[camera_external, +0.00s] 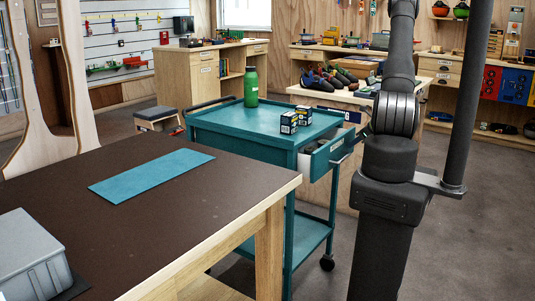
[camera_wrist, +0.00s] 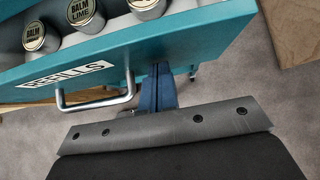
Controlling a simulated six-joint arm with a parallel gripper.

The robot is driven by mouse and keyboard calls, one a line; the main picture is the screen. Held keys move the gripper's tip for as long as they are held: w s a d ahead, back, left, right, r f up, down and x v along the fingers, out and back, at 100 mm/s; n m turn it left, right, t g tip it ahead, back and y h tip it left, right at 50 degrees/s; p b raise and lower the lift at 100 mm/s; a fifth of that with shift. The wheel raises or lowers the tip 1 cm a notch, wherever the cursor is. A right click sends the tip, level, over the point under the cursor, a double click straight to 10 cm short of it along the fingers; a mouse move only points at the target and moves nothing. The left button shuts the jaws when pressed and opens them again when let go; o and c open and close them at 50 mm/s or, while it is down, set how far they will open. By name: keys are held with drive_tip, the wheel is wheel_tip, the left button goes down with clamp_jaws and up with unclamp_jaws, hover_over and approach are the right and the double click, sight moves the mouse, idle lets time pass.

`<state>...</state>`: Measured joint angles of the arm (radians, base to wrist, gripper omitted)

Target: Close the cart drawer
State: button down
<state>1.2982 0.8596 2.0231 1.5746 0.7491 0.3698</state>
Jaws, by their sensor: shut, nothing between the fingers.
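The teal cart (camera_external: 238,128) stands beyond the brown table. In the wrist view the drawer front (camera_wrist: 200,47) runs tilted across the top, with a "REFILLS" label and a metal bar handle (camera_wrist: 97,104). Several capped jars (camera_wrist: 83,14) sit in the drawer behind it. My gripper (camera_wrist: 158,80) is shut and empty, its blue fingers at the drawer front just right of the handle. I cannot tell whether they touch it.
A green bottle (camera_external: 251,87) and two small dark boxes (camera_external: 289,122) stand on the cart top. The brown table (camera_external: 130,220) with a teal mat (camera_external: 152,175) and a grey bin (camera_external: 30,262) is at the front left. A bench with shoes (camera_external: 318,82) stands behind the cart.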

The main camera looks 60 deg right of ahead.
drive_tip(key=w, duration=0.5)
drive_tip(key=shift+w, duration=0.6)
drive_tip(key=shift+r, duration=0.1)
drive_tip(key=s, duration=0.4)
drive_tip(key=shift+s+d, duration=0.1)
drive_tip(key=shift+s, duration=0.15)
drive_tip(key=v, duration=1)
